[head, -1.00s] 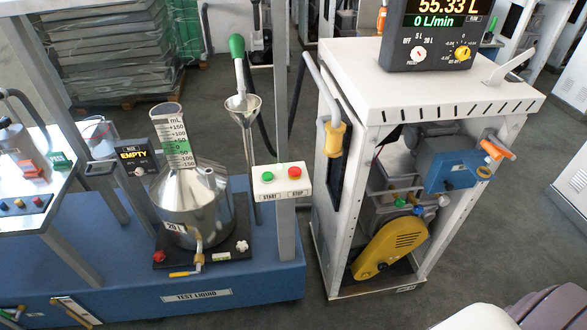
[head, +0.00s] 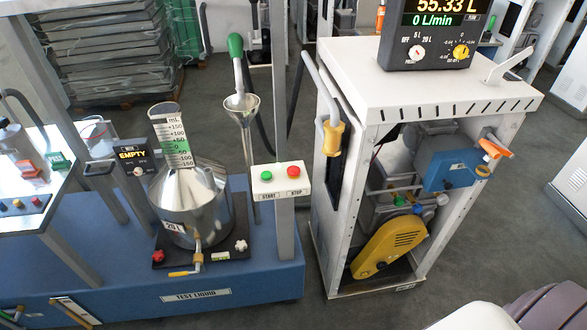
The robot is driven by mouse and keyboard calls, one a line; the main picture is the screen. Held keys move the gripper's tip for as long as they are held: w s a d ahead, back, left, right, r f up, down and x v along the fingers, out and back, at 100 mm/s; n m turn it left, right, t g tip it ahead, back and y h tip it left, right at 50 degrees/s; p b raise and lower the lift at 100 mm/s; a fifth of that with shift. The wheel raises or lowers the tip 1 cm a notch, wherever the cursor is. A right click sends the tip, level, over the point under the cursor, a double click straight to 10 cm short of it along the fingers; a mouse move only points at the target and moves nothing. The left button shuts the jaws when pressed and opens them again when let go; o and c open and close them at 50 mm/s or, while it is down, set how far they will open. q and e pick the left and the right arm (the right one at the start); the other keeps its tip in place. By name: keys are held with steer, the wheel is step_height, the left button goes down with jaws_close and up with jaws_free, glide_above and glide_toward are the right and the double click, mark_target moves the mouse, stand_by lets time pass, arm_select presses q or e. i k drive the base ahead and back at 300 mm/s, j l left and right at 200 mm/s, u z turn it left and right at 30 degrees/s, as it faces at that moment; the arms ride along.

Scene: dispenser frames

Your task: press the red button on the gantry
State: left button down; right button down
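The red button (head: 293,171) sits on the right of a small white control box (head: 281,180) fixed to the upright grey post of the gantry. A label reading STOP is under it. A green button (head: 267,177) with a START label is to its left on the same box. The top of the red button is unobstructed in the head view. Neither of my grippers shows in the view, so their distance from the button cannot be told.
A steel measuring can (head: 190,205) with a scaled neck stands left of the post on a blue base (head: 255,282). A white dispenser frame (head: 335,235) stands to the right, a nozzle with a green grip (head: 236,47) behind. Grey floor (head: 480,250) is open at right.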

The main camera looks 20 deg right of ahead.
mark_target(292, 171)
steer(key=i+j, duration=0.95)
steer(key=z, duration=1.65)
steer(key=i+j, duration=0.05)
steer(key=j, duration=0.05)
